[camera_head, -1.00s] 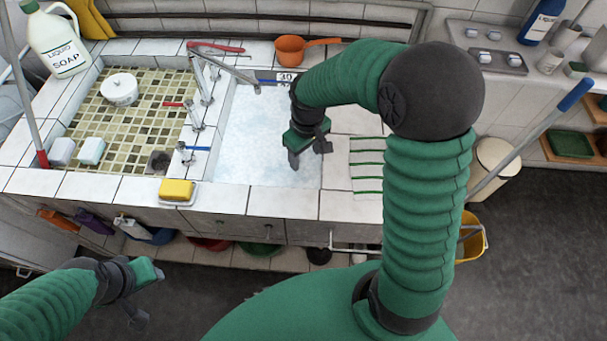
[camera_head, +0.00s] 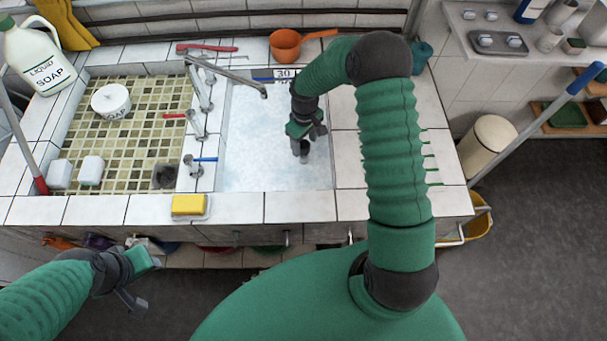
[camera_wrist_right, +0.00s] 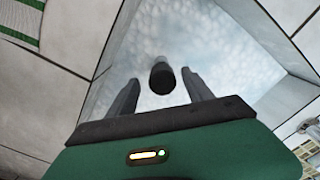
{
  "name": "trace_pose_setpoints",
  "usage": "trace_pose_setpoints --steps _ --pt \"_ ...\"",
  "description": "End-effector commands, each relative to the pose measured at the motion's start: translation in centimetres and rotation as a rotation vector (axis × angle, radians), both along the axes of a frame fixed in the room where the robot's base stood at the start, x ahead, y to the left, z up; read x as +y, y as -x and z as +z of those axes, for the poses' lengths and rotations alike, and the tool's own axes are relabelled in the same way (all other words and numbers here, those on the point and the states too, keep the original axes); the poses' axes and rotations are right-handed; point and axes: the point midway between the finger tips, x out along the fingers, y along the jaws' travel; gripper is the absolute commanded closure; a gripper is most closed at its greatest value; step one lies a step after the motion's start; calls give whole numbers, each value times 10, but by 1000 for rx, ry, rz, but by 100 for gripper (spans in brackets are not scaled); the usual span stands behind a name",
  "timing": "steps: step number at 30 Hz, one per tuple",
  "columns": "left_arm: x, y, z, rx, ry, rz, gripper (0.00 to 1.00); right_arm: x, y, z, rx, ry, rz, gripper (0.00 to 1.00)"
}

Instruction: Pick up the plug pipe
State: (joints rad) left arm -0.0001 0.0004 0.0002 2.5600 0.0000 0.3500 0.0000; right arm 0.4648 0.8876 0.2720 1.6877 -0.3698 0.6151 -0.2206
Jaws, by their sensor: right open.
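The plug pipe (camera_wrist_right: 161,80) shows in the right wrist view as a short dark upright cylinder in the foamy water of the sink basin (camera_head: 255,140). My right gripper (camera_head: 308,146) is over the right part of the basin, pointing down. In the wrist view its two fingers stand apart, one on each side of the pipe as seen from above. I cannot tell whether the pipe is between the fingertips or just beyond them. In the head view the gripper largely hides the pipe. My left gripper (camera_head: 142,285) hangs low at the left, in front of the counter, away from the sink.
A metal faucet (camera_head: 228,76) reaches over the basin's back left. A yellow sponge (camera_head: 189,205) lies on the front ledge. An orange ladle (camera_head: 287,44) sits on the back ledge. A tiled drainboard (camera_head: 125,135) with a soap tub (camera_head: 111,101) is on the left.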

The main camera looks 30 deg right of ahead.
Motion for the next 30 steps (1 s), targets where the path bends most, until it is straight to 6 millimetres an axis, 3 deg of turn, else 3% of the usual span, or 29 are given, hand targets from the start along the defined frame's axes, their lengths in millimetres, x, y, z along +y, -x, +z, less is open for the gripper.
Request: trace_pose_setpoints --steps 6,13,27,30 --pt "0 0 5 0 0 0 64 3 0 -36 2 -1 -1 40" --pt "0 0 5 0 0 0 64 2 -1 -40 1 -1 -1 40" --pt "0 0 5 0 0 0 64 3 -1 -39 1 -1 -1 100" --pt "0 0 5 0 0 0 64 2 -1 -39 0 -1 -1 100"
